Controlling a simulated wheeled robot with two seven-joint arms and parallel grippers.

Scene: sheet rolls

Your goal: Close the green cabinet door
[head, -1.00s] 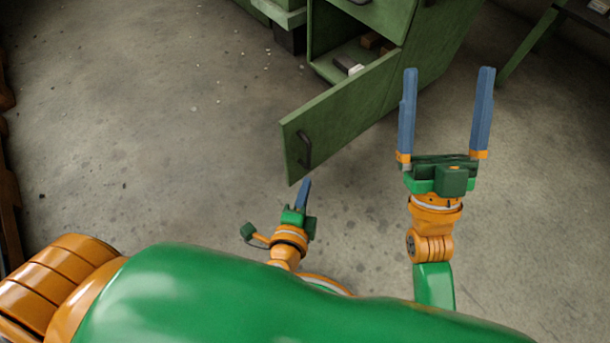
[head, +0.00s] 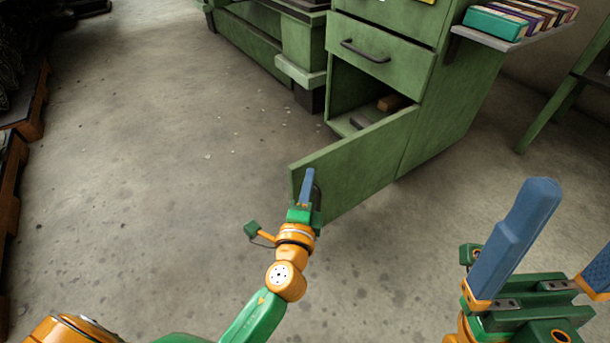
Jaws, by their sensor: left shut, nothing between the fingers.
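The green cabinet door (head: 365,163) stands open, swung out toward me from the lower part of the green cabinet (head: 450,100). A dark handle shows partly at its free end, behind my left gripper. My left gripper (head: 307,172) is shut and empty, its blue fingers together in front of the door's free end near the handle. I cannot tell whether it touches the door. My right gripper (head: 572,235) is open and empty at the lower right, apart from the door, with one finger cut by the picture edge.
Above the opening is a closed drawer (head: 380,52) with a dark handle. Brown blocks (head: 392,103) lie inside the cabinet. A side shelf (head: 500,40) holds several books. A green table leg stands at the right. The concrete floor (head: 170,180) left of the door is clear.

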